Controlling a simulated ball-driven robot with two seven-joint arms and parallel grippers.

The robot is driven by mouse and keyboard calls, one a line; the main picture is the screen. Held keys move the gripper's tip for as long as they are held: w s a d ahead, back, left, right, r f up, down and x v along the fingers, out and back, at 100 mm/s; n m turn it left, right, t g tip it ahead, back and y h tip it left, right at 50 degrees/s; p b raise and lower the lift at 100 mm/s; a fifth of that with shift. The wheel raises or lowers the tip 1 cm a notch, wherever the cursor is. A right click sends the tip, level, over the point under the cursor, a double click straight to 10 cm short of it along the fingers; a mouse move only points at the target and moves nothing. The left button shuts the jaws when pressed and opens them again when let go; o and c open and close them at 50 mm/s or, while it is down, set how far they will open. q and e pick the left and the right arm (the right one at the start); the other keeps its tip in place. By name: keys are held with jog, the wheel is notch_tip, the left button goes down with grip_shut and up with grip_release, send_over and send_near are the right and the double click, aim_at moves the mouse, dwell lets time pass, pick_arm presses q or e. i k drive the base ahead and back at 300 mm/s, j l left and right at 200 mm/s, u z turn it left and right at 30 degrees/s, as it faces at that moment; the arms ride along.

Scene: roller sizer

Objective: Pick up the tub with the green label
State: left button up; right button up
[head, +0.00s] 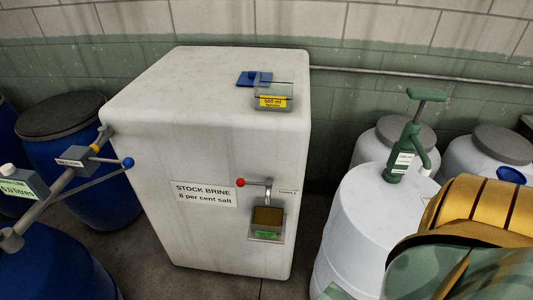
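A small square tub (268,217) with a green label on its lower front sits on a small grey ledge (266,239) on the front of the big white tank. It looks dark olive-brown inside. It stands below a tap (258,183) with a red knob. Neither of my grippers shows in the head view. A yellow and green part at the lower right appears to be my own arm, with no fingers visible.
The white tank (190,150) is marked "STOCK BRINE". On top are a clear tub (273,97) with a yellow label and a blue item (250,78). A white drum (355,220) with a green hand pump (405,145) stands right; blue drums (95,185) stand left.

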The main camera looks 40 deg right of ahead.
aim_at(265, 222)
jog(key=z, duration=1.35)
